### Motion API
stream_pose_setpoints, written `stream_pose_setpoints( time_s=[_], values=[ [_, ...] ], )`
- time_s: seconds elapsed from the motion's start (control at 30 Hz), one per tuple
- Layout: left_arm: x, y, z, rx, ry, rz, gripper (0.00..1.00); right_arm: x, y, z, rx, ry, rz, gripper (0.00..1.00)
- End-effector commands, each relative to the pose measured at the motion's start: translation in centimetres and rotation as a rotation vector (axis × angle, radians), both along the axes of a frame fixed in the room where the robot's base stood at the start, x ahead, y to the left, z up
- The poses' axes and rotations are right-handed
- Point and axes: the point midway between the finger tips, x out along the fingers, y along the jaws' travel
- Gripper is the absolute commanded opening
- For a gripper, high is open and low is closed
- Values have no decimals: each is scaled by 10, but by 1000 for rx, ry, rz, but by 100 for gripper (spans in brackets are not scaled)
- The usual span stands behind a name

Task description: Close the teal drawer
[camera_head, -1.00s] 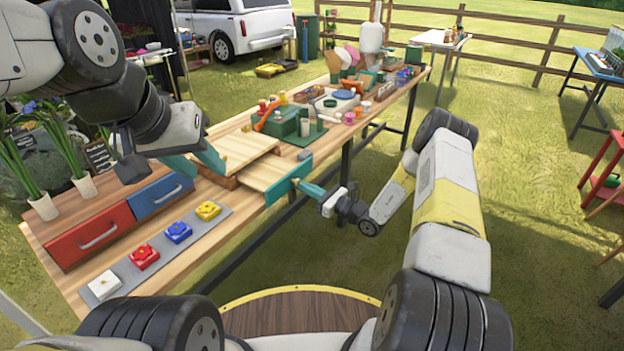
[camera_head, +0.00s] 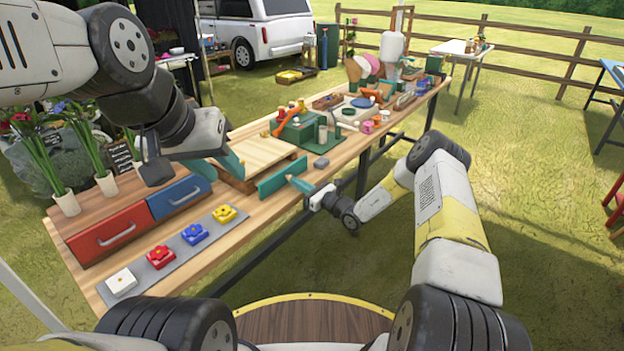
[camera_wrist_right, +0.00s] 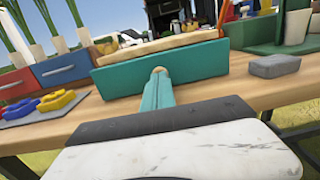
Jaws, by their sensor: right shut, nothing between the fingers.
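The teal drawer front (camera_head: 270,184) is at the near right end of a low wooden unit (camera_head: 262,152) on the table. Little or no drawer interior shows behind it; I cannot tell whether a small gap is left. My right gripper (camera_head: 294,181) is shut and empty, its tip at the drawer front. In the right wrist view, the teal front (camera_wrist_right: 215,66) spans the middle and the gripper tip (camera_wrist_right: 158,72) is against or just before it. My left gripper (camera_head: 216,167) has its teal fingers spread, beside the unit's left end.
Red (camera_head: 105,228) and blue (camera_head: 178,195) drawers stand to the left, with flower blocks on a grey strip (camera_head: 160,256) before them. A grey block (camera_wrist_right: 274,66) lies right of the teal front. Pots and tools crowd the table's far end.

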Motion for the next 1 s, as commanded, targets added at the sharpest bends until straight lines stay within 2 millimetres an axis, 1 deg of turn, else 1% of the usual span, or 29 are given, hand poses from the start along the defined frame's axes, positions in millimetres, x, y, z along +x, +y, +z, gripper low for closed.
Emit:
stream_pose_setpoints(
  time_s=[0.03, 0.1, 0.2, 0.4, 0.83, 0.93, 1.0],
  values=[
    [0, 0, 0, 0, 0, 0, 36, 6, 10, 0, 1, -1, 1, 0],
    [0, 0, 0, 0, 0, 0, 36, 14, 20, 0, 0, -1, 2, 0],
    [0, 0, 0, 0, 0, 0, 36, 23, 30, 0, 1, -1, 1, 0],
    [0, 0, 0, 0, 0, 0, 36, 31, 40, 0, -1, 0, 0, 0],
    [0, 0, 0, 0, 0, 0, 36, 34, 41, 2, 1, -2, -2, 0],
    [0, 0, 0, 0, 0, 0, 36, 33, 36, 2, 1, -2, -2, 0],
    [0, 0, 0, 0, 0, 0, 36, 32, 28, 1, 1, -2, -2, 0]
  ],
)
